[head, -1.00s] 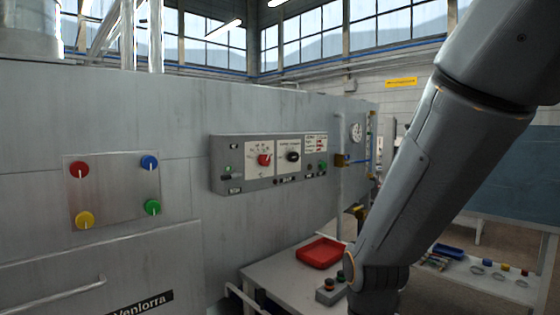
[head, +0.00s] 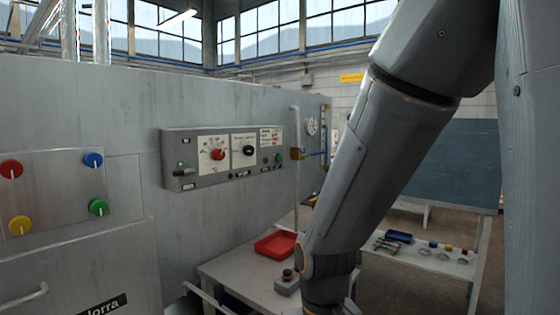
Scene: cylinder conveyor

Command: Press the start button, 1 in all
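A grey control panel (head: 205,177) is fixed to the machine's grey wall. It carries a red knob (head: 217,154), a black knob (head: 249,151), a green button (head: 278,158) at its right end and a small green light or button (head: 180,165) at its left. A small grey button box (head: 286,286) with a reddish button on top (head: 287,273) stands on the table just left of my arm's lower end. The labels are too small to read, so I cannot tell which is the start button. My gripper is below the picture's lower edge, out of view.
A red tray (head: 274,246) lies on the grey table (head: 232,270). A plate with red, blue, yellow and green knobs (head: 60,205) is on the wall at left. A low white bench (head: 455,267) with small coloured parts and a blue tray (head: 399,237) stands at right.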

